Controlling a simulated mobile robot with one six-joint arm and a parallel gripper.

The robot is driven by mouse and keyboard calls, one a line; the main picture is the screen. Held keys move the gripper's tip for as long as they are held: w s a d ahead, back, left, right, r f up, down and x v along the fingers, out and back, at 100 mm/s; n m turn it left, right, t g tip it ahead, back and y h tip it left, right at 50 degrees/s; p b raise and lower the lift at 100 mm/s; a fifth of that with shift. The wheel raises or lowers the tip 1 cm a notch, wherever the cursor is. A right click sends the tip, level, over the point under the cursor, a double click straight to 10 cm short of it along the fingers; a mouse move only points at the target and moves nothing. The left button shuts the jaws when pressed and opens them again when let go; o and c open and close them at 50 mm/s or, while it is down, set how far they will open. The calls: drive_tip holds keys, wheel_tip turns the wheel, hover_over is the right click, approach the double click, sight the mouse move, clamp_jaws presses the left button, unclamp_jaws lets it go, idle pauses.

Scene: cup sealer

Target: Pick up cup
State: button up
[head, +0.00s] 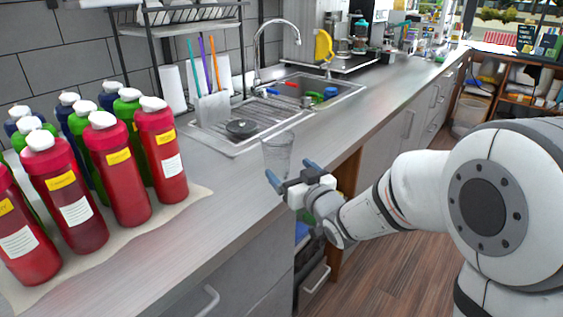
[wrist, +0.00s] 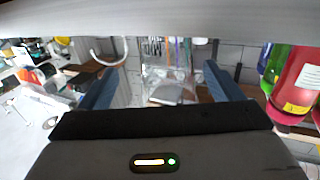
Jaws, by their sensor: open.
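A clear, empty-looking cup (head: 277,152) stands upright on the grey counter near its front edge, just in front of the sink. My gripper (head: 291,171) is open at the counter's edge, its two blue fingers pointing at the cup. In the wrist view, which is upside down, the transparent cup (wrist: 168,72) shows between the two spread fingers of my gripper (wrist: 161,75). A gap shows on each side of it. I cannot tell how far the fingertips reach along the cup's sides.
Several red, green and blue bottles (head: 130,180) stand on a mat at the left. A sink (head: 330,92) with a drainboard (head: 240,138) and tap (head: 270,45) lies behind the cup. Bare counter (head: 225,190) lies between bottles and cup.

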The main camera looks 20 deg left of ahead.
sight(274, 158)
drive_tip(key=shift+w+a, duration=0.2)
drive_tip(key=shift+a, duration=0.2)
drive_tip(key=p+x, duration=0.1)
drive_tip(key=x, duration=0.6)
drive_tip(key=shift+s+a, duration=0.2)
drive_tip(key=shift+c, duration=0.4)
drive_tip(key=c, duration=1)
drive_tip(key=shift+o, duration=0.2)
